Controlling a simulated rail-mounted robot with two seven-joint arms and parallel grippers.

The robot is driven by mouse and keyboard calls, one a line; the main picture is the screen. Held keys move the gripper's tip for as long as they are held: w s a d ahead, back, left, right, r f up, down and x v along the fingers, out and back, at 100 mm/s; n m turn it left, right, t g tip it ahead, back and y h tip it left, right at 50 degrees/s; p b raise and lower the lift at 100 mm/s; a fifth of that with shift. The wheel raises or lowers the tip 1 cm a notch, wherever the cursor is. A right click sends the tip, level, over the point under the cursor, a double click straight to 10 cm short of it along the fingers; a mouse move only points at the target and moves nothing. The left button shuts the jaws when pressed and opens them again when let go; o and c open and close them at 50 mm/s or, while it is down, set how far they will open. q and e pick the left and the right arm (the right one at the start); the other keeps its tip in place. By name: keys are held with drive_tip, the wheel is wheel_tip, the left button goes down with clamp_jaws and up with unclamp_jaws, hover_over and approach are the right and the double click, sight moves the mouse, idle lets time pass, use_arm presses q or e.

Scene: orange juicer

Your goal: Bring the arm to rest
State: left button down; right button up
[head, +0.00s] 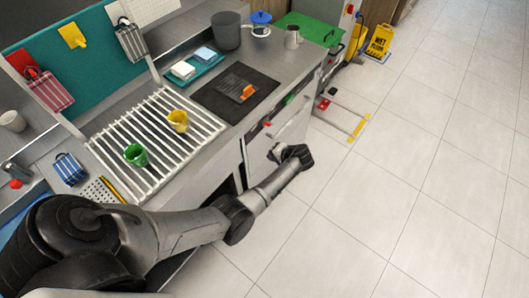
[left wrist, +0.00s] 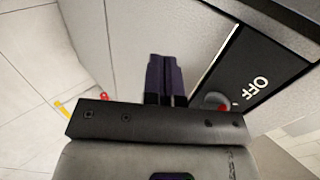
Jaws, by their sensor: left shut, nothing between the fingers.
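My left arm (head: 180,228) reaches in from the lower left of the head view and extends along the front of the counter. My left gripper (head: 275,154) is at its end, beside the counter's front face and above the tiled floor. In the left wrist view its two dark fingers (left wrist: 164,78) are together, with nothing between them. I cannot tell whether the gripper touches the panel. My right gripper is not in view.
The counter holds a white slatted rack (head: 110,145) with a green cup (head: 136,155) and a yellow cup (head: 178,120). A black mat (head: 222,98), grey pot (head: 226,32) and teal tray (head: 188,80) stand behind. Open floor (head: 420,190) lies right.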

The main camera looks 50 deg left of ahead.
use_arm(q)
drive_tip(key=v, duration=0.4)
drive_tip(key=shift+d+r+p, duration=0.2)
drive_tip(key=shift+p, duration=0.1)
